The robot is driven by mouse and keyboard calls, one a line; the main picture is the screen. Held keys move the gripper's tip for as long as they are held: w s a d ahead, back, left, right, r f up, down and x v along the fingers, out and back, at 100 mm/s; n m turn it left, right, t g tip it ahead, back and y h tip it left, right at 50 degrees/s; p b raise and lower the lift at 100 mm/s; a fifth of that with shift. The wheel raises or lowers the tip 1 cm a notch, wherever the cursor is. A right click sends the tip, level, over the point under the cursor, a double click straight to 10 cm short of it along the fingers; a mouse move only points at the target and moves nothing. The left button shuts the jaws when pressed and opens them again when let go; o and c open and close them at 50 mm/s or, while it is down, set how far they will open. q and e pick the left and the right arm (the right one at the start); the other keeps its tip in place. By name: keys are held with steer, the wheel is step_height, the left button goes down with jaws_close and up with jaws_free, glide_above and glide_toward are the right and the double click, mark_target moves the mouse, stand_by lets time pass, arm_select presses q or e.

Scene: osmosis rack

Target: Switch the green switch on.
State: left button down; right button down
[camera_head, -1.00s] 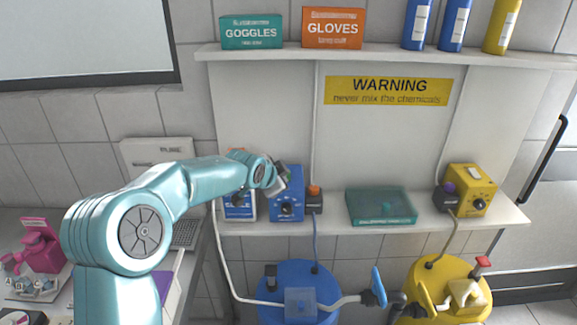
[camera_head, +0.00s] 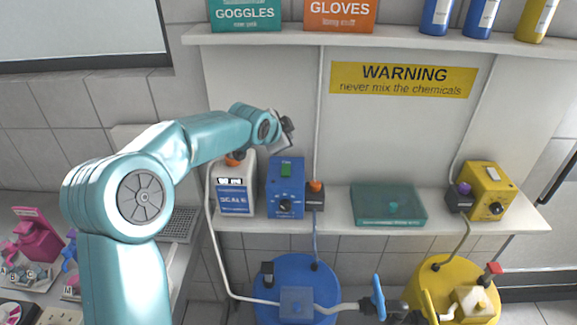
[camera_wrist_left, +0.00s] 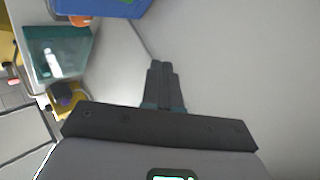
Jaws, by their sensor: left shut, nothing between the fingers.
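The green switch (camera_head: 286,169) sits on the upper face of the blue control box (camera_head: 287,199), which has a dark dial below it. The box stands on the lower shelf. My left gripper (camera_head: 288,125) is above the box and apart from the switch, against the pale back panel. In the left wrist view its fingers (camera_wrist_left: 162,78) are together with nothing between them. The blue box (camera_wrist_left: 95,7) is at that view's top edge, mostly cut off. The switch's on or off position is too small to tell. My right gripper is not in view.
A teal box (camera_head: 388,206) and a yellow control box (camera_head: 489,190) stand to the right. A hanging cable (camera_head: 319,110) runs down the panel right of my left gripper. An upper shelf (camera_head: 380,41) is above.

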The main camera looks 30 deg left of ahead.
mark_target(285, 172)
arm_select(q)
steer(key=f+b, duration=0.3)
steer(key=f, duration=0.2)
steer(key=a+f+b, duration=0.1)
steer(key=f+b, duration=0.1)
steer(key=f, duration=0.1)
steer(key=shift+w+f+b, duration=0.2)
steer(key=shift+w+b, duration=0.15)
steer(key=shift+f, duration=0.15)
steer(key=shift+w+d, duration=0.1)
steer(key=shift+d, duration=0.1)
steer(key=shift+a, duration=0.15)
stand_by(1.5)
